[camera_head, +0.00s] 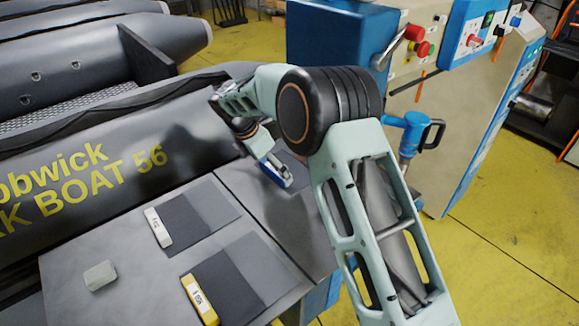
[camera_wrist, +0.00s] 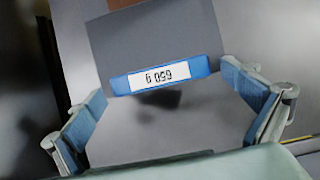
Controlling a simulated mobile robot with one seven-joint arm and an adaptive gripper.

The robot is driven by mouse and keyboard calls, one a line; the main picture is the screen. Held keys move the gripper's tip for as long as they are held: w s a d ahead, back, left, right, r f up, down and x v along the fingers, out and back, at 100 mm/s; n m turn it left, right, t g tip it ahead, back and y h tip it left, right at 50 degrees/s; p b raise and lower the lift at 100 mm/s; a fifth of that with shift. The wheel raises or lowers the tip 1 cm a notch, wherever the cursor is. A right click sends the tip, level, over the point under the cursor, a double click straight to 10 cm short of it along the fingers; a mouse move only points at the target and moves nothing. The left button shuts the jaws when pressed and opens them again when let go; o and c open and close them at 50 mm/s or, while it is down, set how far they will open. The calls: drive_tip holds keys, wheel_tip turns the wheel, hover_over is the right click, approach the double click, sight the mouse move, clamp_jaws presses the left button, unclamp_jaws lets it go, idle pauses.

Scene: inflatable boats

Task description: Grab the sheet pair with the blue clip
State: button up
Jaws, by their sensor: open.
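The blue clip (camera_wrist: 160,76) carries a white label, upside down in the wrist view, and sits along the near edge of a dark grey sheet pair (camera_wrist: 150,38). In the head view the blue clip (camera_head: 276,174) lies on the right part of the grey table, partly hidden by my arm. My gripper (camera_wrist: 170,103) is open, its blue-padded fingers spread wide to the left and right of the clip. Nothing is between the fingers' pads, and neither finger touches the clip. A dark shadow falls on the table just in front of the clip.
A sheet pair with a white clip (camera_head: 158,227) and one with a yellow clip (camera_head: 200,299) lie on the table (camera_head: 130,245) to the left. A small pale block (camera_head: 99,276) is near them. A black inflatable boat (camera_head: 110,150) stands behind; a control cabinet (camera_head: 440,100) stands right.

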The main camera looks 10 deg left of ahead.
drive_tip(key=shift+c, duration=0.6)
drive_tip(key=c, duration=1)
